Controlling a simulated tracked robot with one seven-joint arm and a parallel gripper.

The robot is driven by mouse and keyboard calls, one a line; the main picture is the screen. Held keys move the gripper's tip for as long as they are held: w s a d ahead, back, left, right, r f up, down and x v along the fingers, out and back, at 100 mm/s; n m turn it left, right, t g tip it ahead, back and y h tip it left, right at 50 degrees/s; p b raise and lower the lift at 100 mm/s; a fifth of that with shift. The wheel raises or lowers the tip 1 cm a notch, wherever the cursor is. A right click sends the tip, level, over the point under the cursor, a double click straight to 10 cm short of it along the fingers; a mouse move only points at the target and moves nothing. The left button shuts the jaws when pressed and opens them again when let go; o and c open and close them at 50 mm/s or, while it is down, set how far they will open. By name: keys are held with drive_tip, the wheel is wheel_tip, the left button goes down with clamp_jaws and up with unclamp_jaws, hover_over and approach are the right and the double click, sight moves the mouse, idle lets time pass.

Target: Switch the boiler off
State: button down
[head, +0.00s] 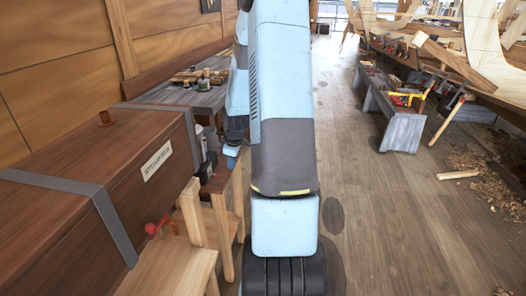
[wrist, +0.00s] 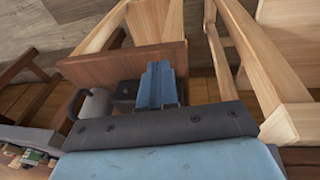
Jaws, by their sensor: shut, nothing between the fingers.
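My gripper (wrist: 160,74) shows in the wrist view as blue fingers, shut and empty, pointing towards a brown wooden board (wrist: 90,67). Beside it on the left are a small black box (wrist: 124,92) and a grey rounded vessel with a handle (wrist: 93,106), possibly the boiler. In the head view my gripper (head: 232,150) is partly hidden by my arm. It is close to a dark fitting (head: 211,160) past the far end of a long wooden box with a white label (head: 156,161). The label is too small to read. No switch can be made out clearly.
Light wooden chairs or trestles (head: 174,266) stand close beside the long box, with a red-handled tool (head: 156,226). A grey workbench (head: 185,93) is beyond. A bench with tools (head: 392,108) is at right. The middle floor (head: 390,220) is clear.

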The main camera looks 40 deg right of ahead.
drive_tip(key=s+d+r, duration=0.5)
drive_tip(key=s+r, duration=0.3)
drive_tip(key=s, duration=0.3)
drive_tip(key=shift+s+d, duration=0.2)
drive_tip(key=shift+d, duration=0.2)
drive_tip(key=shift+r, duration=0.1)
idle(0.4)
drive_tip(key=s+a+r+m+h, duration=0.15)
drive_tip(key=a+r+m, duration=0.25)
drive_tip(key=a+r, duration=1.2)
drive_tip(key=s+a+r+m+t+y, duration=0.1)
drive_tip(key=s+a+r, duration=0.5)
drive_tip(key=s+a, duration=0.6)
drive_tip(key=shift+s+a+r+m+t+y, duration=0.2)
drive_tip(key=shift+s+a+m+t+y, duration=0.25)
drive_tip(key=shift+m+t, duration=0.65)
drive_tip(key=shift+s+d, duration=0.1)
